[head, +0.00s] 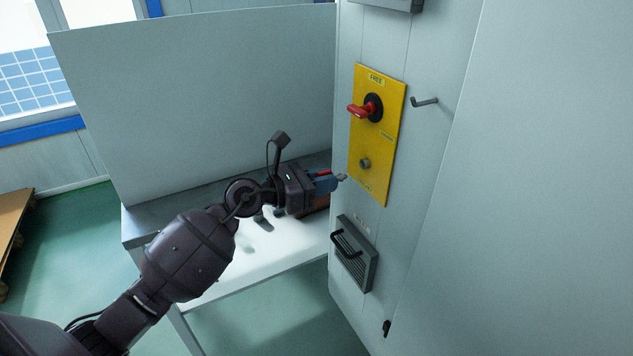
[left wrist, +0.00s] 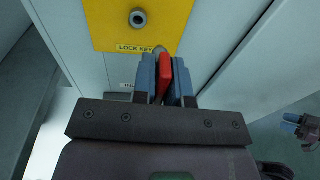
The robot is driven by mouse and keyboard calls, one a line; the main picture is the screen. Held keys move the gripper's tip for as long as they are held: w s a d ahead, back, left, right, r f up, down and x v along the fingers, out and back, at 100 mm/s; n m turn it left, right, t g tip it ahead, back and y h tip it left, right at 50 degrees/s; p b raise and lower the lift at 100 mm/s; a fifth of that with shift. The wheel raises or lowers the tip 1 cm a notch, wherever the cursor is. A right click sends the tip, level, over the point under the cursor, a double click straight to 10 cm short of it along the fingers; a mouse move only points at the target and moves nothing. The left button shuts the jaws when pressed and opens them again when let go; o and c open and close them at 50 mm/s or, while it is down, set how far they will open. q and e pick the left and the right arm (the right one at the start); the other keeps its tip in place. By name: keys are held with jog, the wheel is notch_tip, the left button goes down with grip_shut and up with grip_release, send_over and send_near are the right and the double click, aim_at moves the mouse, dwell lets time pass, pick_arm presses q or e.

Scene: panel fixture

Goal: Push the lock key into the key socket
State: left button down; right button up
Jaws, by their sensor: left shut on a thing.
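The lock key has a red grip (left wrist: 165,78) and a grey metal tip, which also shows in the head view (head: 341,177). My left gripper (head: 327,184) is shut on the red grip between its blue fingers. The tip points toward the yellow panel (head: 391,150). The key socket (head: 364,163) is a round grey fitting low on that panel. In the left wrist view the socket (left wrist: 138,18) is above and left of the key tip, with a gap between. My right gripper (left wrist: 300,126) seems to show at the right edge there; its jaws are unclear.
A red rotary handle (head: 363,109) stands out above the socket, and a grey hook (head: 424,102) is right of the panel. A vent with a dark handle (head: 347,244) is below. A grey table (head: 250,266) lies beneath my left gripper.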

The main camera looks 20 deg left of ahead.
pick_arm(q)
jog(key=shift+w+a+f+n+t+y, duration=0.15)
jog(key=shift+a+t, duration=0.1)
jog(key=shift+a, duration=0.15)
jog(key=shift+a+f+n+t+y, duration=0.1)
jog(key=shift+a+n+t, duration=0.1)
jog(key=shift+a, duration=0.2)
jog(key=shift+w+a+f+n+t+y, duration=0.15)
jog(key=shift+a+t, duration=0.1)
jog(key=shift+a, duration=0.15)
jog(key=shift+s, duration=0.1)
jog(key=shift+r, duration=0.1)
jog(key=shift+x, duration=2.85)
jog(key=shift+p, duration=0.4)
